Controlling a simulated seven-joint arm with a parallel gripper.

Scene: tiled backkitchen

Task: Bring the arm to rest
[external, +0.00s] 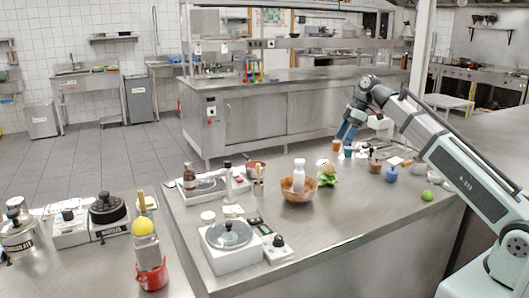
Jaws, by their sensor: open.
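My arm reaches from the lower right over the steel counter (330,230). My gripper (346,138) points down at the counter's far side and is open. It is just above or beside a small orange cup (337,145) and a small teal cup (348,153). Whether it touches either cup is too small to tell. I see nothing held between the fingers.
A wooden bowl (291,195) with a white bottle (299,172), a leafy green item (327,174), a blue jar (391,174) and a green fruit (427,195) stand on the counter. A scale with a lidded pan (229,236) is at front left.

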